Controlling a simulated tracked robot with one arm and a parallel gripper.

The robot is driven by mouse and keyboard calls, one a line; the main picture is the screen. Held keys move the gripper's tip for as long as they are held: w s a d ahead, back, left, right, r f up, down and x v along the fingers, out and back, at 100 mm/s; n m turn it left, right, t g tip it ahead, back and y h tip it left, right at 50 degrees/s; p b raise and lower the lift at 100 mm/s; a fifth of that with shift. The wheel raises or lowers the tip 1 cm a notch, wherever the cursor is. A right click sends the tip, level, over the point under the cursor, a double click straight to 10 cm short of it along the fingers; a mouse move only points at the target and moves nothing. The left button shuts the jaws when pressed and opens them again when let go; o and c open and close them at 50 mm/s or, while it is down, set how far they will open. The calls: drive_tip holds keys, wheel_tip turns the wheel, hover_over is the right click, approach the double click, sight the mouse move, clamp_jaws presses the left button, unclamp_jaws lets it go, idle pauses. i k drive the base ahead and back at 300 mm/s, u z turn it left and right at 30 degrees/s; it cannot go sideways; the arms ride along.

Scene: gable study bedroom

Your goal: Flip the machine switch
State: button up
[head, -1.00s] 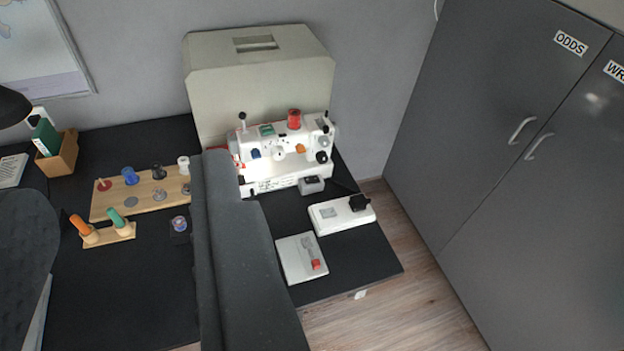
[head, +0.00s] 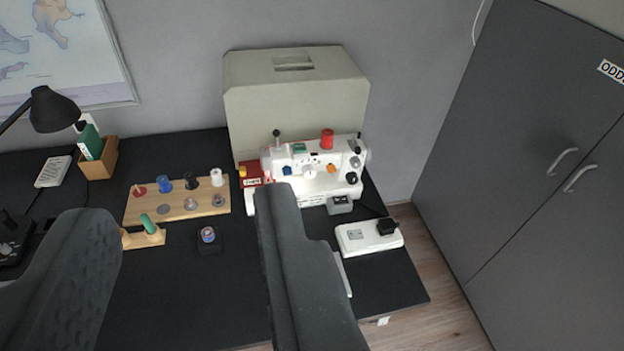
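The white sewing machine (head: 310,180) stands at the back of the black desk, with knobs and a red spool on top. A small grey box (head: 340,204) with a dark top sits at its front right. A white block (head: 368,237) with a grey rocker and a black plug lies nearer the right edge. A white plate (head: 346,280) is mostly hidden behind my right finger; its red lever does not show now. I cannot tell which of these is the machine switch. My gripper (head: 183,204) is open and empty, its dark fingers wide apart; the right one overlaps the machine's front in the picture.
A beige cover (head: 295,100) stands behind the machine. A wooden spool board (head: 150,212), a small stand with a green handle (head: 148,225) and a black bobbin holder (head: 208,240) are left. A desk lamp (head: 52,110) is far left. Grey cabinets (head: 530,190) stand right.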

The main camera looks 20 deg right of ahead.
sight(342, 200)
drive_tip(key=z, duration=0.3)
drive_tip(key=i, duration=0.9)
drive_tip(key=u, duration=0.25)
